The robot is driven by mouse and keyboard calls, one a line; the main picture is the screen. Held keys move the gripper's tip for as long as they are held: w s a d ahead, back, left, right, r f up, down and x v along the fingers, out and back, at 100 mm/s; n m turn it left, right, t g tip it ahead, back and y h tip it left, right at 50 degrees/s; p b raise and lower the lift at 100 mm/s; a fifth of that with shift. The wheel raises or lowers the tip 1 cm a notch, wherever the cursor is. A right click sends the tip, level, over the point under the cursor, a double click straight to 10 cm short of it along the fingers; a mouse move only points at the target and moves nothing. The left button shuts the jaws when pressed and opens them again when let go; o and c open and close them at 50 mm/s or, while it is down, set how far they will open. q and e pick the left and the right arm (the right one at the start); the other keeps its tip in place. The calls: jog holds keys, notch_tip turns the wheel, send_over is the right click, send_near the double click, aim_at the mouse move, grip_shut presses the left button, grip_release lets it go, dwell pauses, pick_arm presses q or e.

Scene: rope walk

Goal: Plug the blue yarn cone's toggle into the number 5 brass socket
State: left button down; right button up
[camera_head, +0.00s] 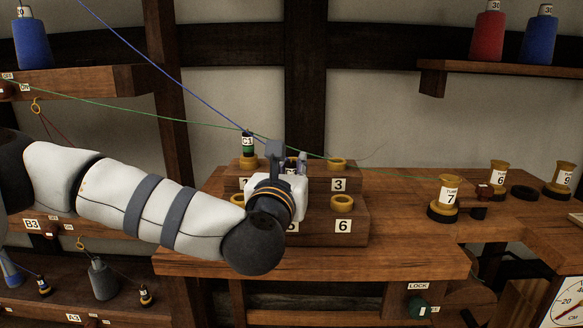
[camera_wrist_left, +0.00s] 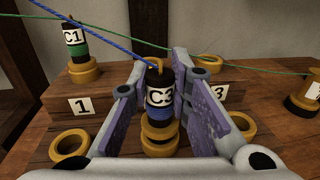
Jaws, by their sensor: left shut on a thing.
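The toggle (camera_wrist_left: 159,95), dark with a blue band and a C3 label, stands upright between the fingers of my left gripper (camera_wrist_left: 165,100), which is shut on it. A blue yarn runs from its top toward the upper left. Right below the toggle is a brass socket (camera_wrist_left: 160,146) in the middle of the front row; whether the toggle's lower end is inside it I cannot tell. In the head view my left gripper (camera_head: 290,165) is over the wooden block, and its arm hides most of the number 5 label. A blue yarn cone (camera_head: 33,43) stands upper left.
A green-banded toggle labelled C1 (camera_head: 247,145) stands in socket 1, its green yarn crossing behind the gripper. Socket 3 (camera_head: 339,163) and socket 6 (camera_head: 343,202) are empty. Brass posts, including number 7 (camera_head: 448,195), stand on the bench to the right.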

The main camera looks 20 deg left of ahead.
pick_arm(q)
jog(key=shift+f, duration=0.65)
pick_arm(e)
jog(key=shift+s+f, duration=0.25)
pick_arm(q)
jog(key=c, duration=1.8)
grip_release()
jog(key=s, duration=0.3)
jog(key=s+d+p, duration=0.1)
jog(key=s, duration=0.3)
jog(key=s+p, duration=0.1)
jog(key=s, duration=0.3)
jog(key=shift+d, duration=0.2)
pick_arm(e)
jog(key=shift+t, duration=0.5)
jog(key=w+r, duration=0.3)
jog(key=shift+w+r, duration=0.1)
jog(key=shift+r, duration=0.1)
